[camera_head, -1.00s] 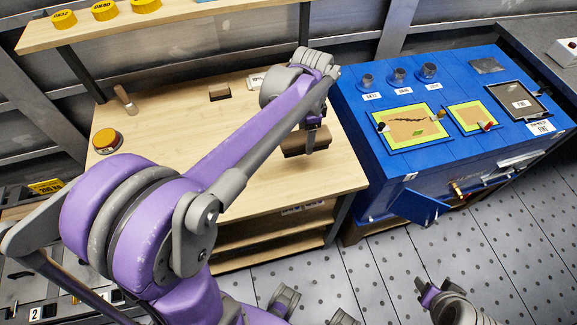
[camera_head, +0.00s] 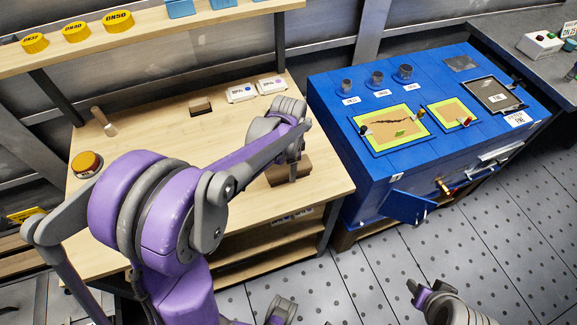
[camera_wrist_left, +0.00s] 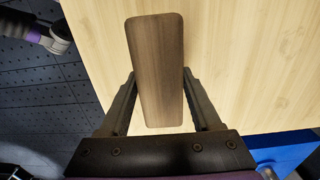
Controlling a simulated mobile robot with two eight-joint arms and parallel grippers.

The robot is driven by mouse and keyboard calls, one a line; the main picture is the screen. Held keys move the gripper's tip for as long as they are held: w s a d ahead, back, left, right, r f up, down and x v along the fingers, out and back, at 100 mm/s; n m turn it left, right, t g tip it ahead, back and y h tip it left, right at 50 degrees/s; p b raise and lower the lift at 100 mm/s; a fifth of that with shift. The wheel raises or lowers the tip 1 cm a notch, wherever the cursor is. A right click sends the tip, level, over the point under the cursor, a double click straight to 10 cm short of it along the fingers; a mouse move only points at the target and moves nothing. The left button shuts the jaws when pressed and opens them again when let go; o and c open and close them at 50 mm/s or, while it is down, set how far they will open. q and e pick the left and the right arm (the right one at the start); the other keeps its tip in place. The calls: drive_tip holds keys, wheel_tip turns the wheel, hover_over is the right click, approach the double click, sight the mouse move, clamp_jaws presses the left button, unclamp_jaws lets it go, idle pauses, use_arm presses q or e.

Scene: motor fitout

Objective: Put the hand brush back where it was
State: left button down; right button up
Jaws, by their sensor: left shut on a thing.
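The hand brush shows as a dark brown wooden block (camera_head: 281,176) over the right part of the light wooden table (camera_head: 170,190). In the left wrist view its smooth brown back (camera_wrist_left: 155,65) lies between the two black fingers. My left gripper (camera_wrist_left: 158,80) is shut on it, with a finger on each side. The bristles are hidden, and I cannot tell whether the brush touches the tabletop. In the head view the left gripper (camera_head: 293,170) points down at the brush. My right gripper (camera_head: 425,292) is low at the right, over the floor; its jaw state is unclear.
A small brown block (camera_head: 201,106), two white labelled boxes (camera_head: 256,90), a wooden-handled tool (camera_head: 103,121) and an orange-topped button (camera_head: 87,163) are on the table. A blue workbench (camera_head: 335,125) stands to the right across a narrow gap. A shelf (camera_head: 190,25) overhangs the back.

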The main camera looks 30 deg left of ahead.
use_arm(q)
drive_tip(key=shift+f, duration=0.1)
drive_tip(key=shift+c, duration=0.4)
unclamp_jaws()
wheel_tip(320, 180, up, 12)
drive_tip(key=s+d+f+n+t, duration=0.2)
drive_tip(key=s+d+f+n, duration=0.1)
drive_tip(key=s, duration=0.5)
drive_tip(key=s+d+f+n+t, duration=0.2)
drive_tip(key=s+n, duration=0.3)
drive_tip(key=s, duration=0.3)
drive_tip(key=shift+d+f+t+p, duration=0.45)
drive_tip(key=shift+d+t, duration=0.15)
drive_tip(key=shift+d, duration=0.25)
drive_tip(key=shift+s+r, duration=0.1)
